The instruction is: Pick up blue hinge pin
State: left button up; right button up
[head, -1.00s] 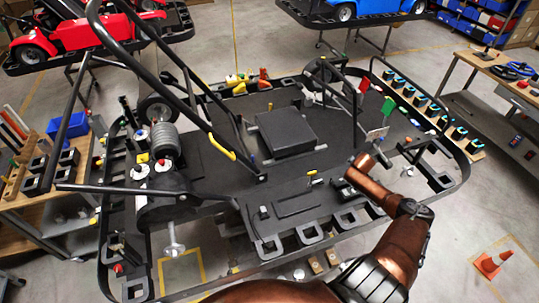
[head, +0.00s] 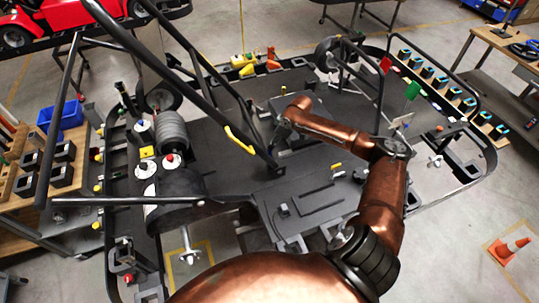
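My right arm reaches up from the bottom and bends left across the kart stand. Its gripper (head: 279,143) is over the middle of the stand, by the dark box (head: 262,112) and close to the lower end of a black sloping bar. The fingers are small and dark against the deck, so I cannot tell whether they are open or hold anything. I cannot clearly make out the blue hinge pin; the gripper and bar cover part of that area. My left gripper is not in view.
The black bar with a yellow grip (head: 240,139) slopes across the stand, close to my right gripper. A small yellow-topped piece (head: 336,166) stands on the deck. A blue bin (head: 66,117) is at the left.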

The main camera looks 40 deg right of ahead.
jog(key=x, duration=0.3)
jog(key=shift+f+p, duration=0.25)
jog(key=shift+p, duration=0.15)
jog(key=shift+f, duration=0.15)
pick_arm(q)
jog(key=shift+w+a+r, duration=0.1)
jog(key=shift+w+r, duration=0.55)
pick_arm(e)
grip_shut()
